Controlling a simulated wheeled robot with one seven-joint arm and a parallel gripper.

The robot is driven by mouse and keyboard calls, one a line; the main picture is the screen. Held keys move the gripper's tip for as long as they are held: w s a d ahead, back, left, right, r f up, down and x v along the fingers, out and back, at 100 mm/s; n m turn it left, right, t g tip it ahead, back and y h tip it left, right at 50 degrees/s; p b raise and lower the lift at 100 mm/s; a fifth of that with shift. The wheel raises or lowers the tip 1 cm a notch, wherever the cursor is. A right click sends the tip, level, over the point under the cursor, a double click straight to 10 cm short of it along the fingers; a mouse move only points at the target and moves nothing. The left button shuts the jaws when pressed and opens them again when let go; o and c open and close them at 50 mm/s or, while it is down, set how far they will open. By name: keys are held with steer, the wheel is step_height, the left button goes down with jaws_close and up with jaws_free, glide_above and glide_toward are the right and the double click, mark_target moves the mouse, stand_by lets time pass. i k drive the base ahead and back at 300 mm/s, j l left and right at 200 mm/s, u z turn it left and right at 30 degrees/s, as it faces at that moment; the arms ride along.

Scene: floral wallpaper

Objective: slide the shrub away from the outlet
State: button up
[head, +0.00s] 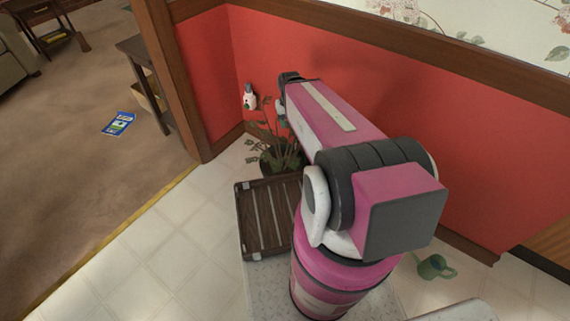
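The shrub (268,153) is a leafy green plant with thin stems, standing on the floor near the corner of the red wall. Its base is dark, and my arm covers its right side. A small white item (249,97) is on the red wall just above and left of the shrub's leaves; it seems to be at the outlet, but no bare outlet face can be made out. My pink arm reaches out toward the wall above the shrub. Its far end is dark, and my gripper cannot be made out behind the arm.
A dark slatted wooden tray (262,222) is in front of the shrub. A green watering can (434,267) stands on the floor at right. Pale tiled floor (160,250) is clear at left. A wooden post (172,75) ends the red wall.

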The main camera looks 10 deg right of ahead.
mark_target(278, 159)
steer(key=k+j, duration=0.15)
steer(key=j, duration=0.25)
steer(key=k+j, duration=0.1)
steer(key=j, duration=0.35)
steer(key=k+j, duration=0.15)
steer(key=j, duration=0.25)
steer(key=k+j, duration=0.1)
steer(key=j, duration=0.35)
steer(key=k+j, duration=0.15)
steer(key=j, duration=0.25)
steer(key=z, duration=2.05)
